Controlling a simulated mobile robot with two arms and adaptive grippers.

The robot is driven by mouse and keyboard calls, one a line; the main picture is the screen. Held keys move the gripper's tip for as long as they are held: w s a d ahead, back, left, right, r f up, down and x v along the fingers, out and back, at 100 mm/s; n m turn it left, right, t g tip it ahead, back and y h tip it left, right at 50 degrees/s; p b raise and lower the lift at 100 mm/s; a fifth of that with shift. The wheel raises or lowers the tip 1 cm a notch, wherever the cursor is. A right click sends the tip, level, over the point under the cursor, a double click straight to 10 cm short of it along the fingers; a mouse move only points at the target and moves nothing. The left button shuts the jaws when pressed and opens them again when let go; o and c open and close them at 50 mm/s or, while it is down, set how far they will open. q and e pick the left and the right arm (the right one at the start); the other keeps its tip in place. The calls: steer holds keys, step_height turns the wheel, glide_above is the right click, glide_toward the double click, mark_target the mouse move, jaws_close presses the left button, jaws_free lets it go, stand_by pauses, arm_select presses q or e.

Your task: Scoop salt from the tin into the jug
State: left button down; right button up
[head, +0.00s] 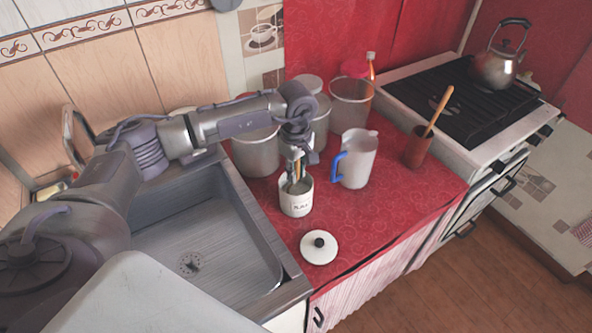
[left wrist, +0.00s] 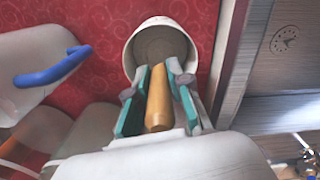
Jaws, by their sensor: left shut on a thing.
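The white tin (head: 297,202) with dark lettering stands upright and open on the red oilcloth counter, right of the sink. My left gripper (head: 297,168) is just above the tin and shut on a wooden handle, likely the scoop's. In the left wrist view the scoop handle (left wrist: 158,102) lies between the gripper's fingers (left wrist: 157,95) and points to the open tin (left wrist: 160,28). The scoop's far end is hidden. Greyish contents show inside the tin. The white jug (head: 358,160) with a blue handle stands to the right of the tin; it also shows in the left wrist view (left wrist: 38,60). My right gripper is out of view.
A white lid (head: 319,247) with a black knob lies in front of the tin. Metal pots (head: 256,152) and a clear container (head: 350,105) stand behind. The sink (head: 205,240) is at left.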

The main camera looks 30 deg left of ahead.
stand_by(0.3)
arm_select(q)
steer(key=shift+r+p, duration=0.3)
steer(key=shift+r, duration=0.15)
steer(key=shift+r+p, duration=2.45)
steer(key=shift+r, duration=2.4)
steer(key=shift+w, duration=0.1)
